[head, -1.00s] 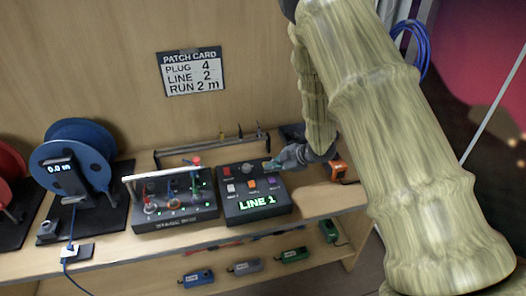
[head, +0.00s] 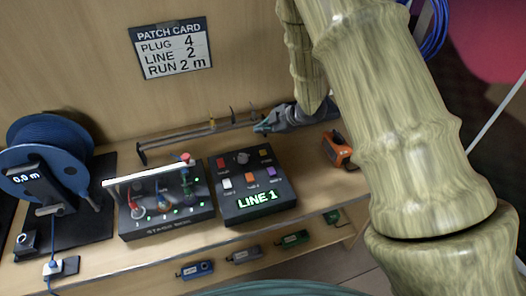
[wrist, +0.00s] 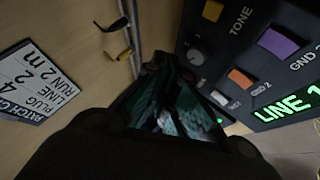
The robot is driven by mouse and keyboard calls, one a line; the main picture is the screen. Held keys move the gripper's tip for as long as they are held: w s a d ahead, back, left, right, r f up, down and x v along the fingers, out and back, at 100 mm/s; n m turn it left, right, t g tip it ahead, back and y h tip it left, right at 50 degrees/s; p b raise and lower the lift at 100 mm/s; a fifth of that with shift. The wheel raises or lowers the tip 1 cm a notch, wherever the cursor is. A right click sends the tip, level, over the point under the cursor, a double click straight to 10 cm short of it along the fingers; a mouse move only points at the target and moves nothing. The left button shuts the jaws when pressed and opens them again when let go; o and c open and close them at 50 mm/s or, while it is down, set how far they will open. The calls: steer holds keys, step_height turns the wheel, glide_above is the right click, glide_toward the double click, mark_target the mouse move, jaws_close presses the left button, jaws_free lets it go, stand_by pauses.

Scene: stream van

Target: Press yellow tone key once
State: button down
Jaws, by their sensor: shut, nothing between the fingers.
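The dark key box (head: 278,202) sits on the shelf with a green LINE 1 display. The yellow tone key (head: 265,149) is at its back right corner. In the wrist view the yellow key (wrist: 212,10) is at the top edge beside the word TONE. My gripper (head: 260,129) is shut and empty, just behind the box and apart from the key. In the wrist view my gripper (wrist: 162,75) reaches up beside the box. I cannot tell its exact height above the shelf.
The box also has red (head: 221,162), white (head: 227,183), orange (head: 252,176) and purple (head: 268,170) keys and a knob (head: 243,158). A stage box (head: 165,230) with plugs stands left. A tool rail (head: 190,146) runs behind, and an orange device (head: 337,150) sits right.

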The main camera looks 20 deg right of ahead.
steer(key=b, duration=0.3)
glide_above(261, 153)
step_height(261, 153, down, 6)
steer(key=shift+d+r, duration=0.1)
steer(key=shift+d, duration=0.05)
steer(key=shift+s+f+b, duration=0.2)
steer(key=shift+s+b, duration=0.1)
steer(key=shift+b, duration=0.25)
steer(key=shift+s+f+b, duration=0.15)
steer(key=shift+f+b, duration=0.2)
steer(key=f, duration=0.1)
steer(key=w+f+b, duration=0.1)
steer(key=f, duration=0.1)
steer(key=shift+s+r, duration=0.15)
steer(key=shift+s, duration=0.15)
steer(key=shift+w, duration=0.1)
